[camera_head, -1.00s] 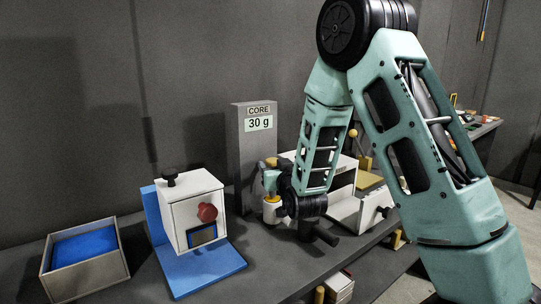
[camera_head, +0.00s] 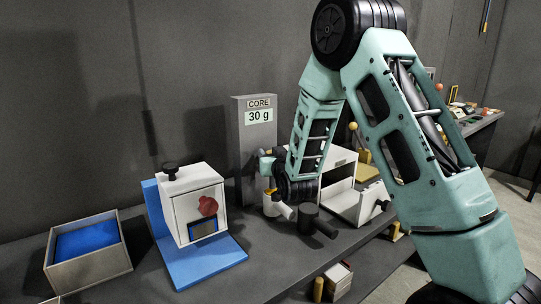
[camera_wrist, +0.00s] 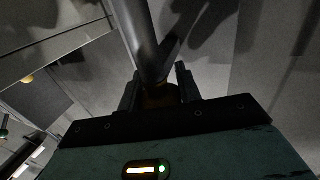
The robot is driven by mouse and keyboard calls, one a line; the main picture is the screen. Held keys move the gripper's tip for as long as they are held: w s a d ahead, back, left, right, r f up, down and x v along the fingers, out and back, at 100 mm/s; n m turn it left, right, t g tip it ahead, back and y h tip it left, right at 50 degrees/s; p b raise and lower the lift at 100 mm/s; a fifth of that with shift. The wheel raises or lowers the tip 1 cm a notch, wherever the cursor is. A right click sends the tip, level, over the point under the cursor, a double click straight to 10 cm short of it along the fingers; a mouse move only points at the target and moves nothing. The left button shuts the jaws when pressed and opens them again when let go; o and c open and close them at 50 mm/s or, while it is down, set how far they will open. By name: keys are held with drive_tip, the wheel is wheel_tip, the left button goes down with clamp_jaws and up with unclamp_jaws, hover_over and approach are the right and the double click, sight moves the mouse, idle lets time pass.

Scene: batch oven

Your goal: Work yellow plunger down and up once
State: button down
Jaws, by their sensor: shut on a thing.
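The yellow plunger shows as a small yellow part (camera_head: 268,191) in the head view, by the foot of the grey post marked "CORE 30 g" (camera_head: 240,150). A white cylinder (camera_head: 283,211) is just below it. My gripper (camera_wrist: 159,88) is shut on the plunger. In the wrist view a dull yellow-brown piece (camera_wrist: 160,99) sits between the dark fingers, and a grey rod-like shape runs up past them. My wrist hides much of the plunger in the head view, so its height is hard to judge.
A white box with a red knob (camera_head: 208,206) stands on a blue base (camera_head: 200,262) to the left. A tray with blue lining (camera_head: 92,277) is at far left.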

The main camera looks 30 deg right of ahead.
sight(265, 139)
drive_tip(key=shift+r, duration=1.65)
drive_tip(key=c, duration=1)
unclamp_jaws()
drive_tip(key=shift+r, duration=0.1)
drive_tip(key=shift+o, duration=0.2)
drive_tip(key=shift+s+f, duration=0.2)
drive_tip(key=b+v, duration=1.7)
drive_tip(key=b, duration=0.1)
